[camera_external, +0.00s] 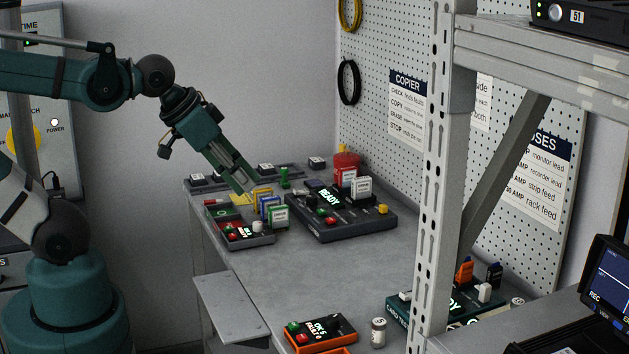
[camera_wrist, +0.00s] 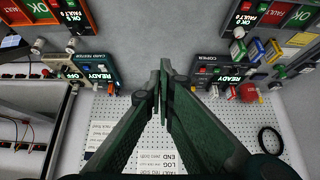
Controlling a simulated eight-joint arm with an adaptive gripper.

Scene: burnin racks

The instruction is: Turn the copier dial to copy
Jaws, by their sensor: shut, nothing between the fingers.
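The copier (camera_external: 318,234) is a dark box on the bench, with a lit READY display, small buttons and upright red and white cards. It also shows in the wrist view at right (camera_wrist: 207,60), labelled COPIER. I cannot make out its dial or dial setting for certain. My gripper (camera_external: 251,188) points down toward the bench, to the left of the copier in the external view. In the wrist view, its fingers (camera_wrist: 161,72) are together and empty, apart from the copier.
A smaller box (camera_external: 252,241) with coloured cards stands left of the copier, near my fingertips. The bench front (camera_external: 290,285) is mostly clear. A metal rack post (camera_external: 435,180) crosses the external view.

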